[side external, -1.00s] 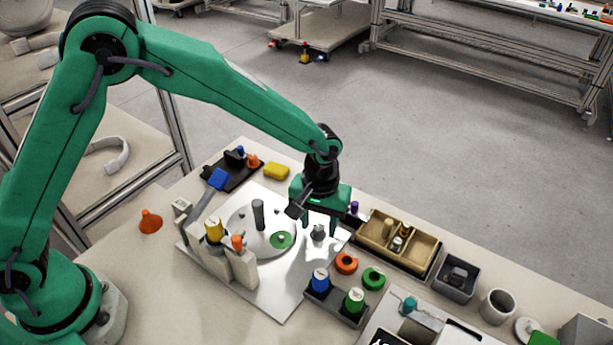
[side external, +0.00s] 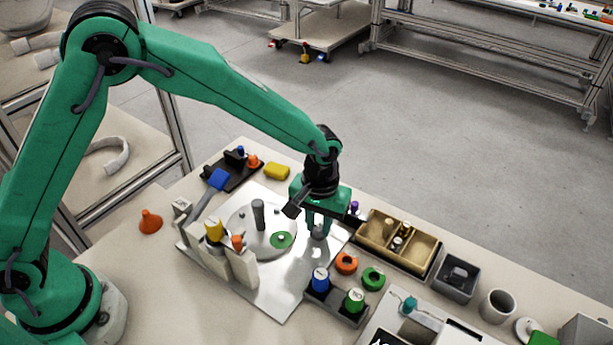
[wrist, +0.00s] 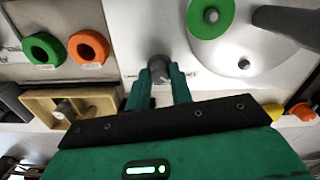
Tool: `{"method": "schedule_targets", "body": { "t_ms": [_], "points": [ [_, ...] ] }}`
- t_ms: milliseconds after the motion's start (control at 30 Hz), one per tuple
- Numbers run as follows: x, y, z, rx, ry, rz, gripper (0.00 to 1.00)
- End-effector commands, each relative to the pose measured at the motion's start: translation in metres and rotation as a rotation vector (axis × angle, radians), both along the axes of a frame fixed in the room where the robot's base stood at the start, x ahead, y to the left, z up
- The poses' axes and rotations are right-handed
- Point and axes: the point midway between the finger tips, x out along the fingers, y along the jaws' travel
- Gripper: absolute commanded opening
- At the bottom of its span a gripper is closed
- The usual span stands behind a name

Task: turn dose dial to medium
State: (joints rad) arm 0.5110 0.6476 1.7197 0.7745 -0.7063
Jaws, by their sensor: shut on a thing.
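The dose dial, a small grey knob (wrist: 159,70), stands on the pale metal plate; it also shows in the side view (side external: 318,231). My gripper (wrist: 159,84) points down over it with its two green fingers closed on either side of the knob. In the side view my gripper (side external: 318,222) is at the right part of the plate (side external: 283,303). The dial's markings are mostly hidden by the fingers or too small to read, so its setting cannot be told.
Beside the dial is a round disc (side external: 240,236) with a grey post (side external: 259,214) and green ring (side external: 281,240). An orange ring (side external: 346,263) and another green ring (side external: 373,278) lie to the right. A divided tan tray (side external: 414,263) and blue and green capped bottles stand nearby.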

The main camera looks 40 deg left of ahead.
Motion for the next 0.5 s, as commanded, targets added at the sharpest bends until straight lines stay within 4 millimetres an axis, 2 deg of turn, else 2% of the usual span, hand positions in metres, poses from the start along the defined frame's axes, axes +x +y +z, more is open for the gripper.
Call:
{"method": "schedule_targets", "body": {
  "t_ms": [267, 500],
  "points": [
    [0.0007, 0.0001, 0.001, 0.0, -0.001, -0.169, 0.0],
    [0.0009, 0.0001, 0.0013, -0.001, -0.001, -0.384, 0.0]
  ]
}}
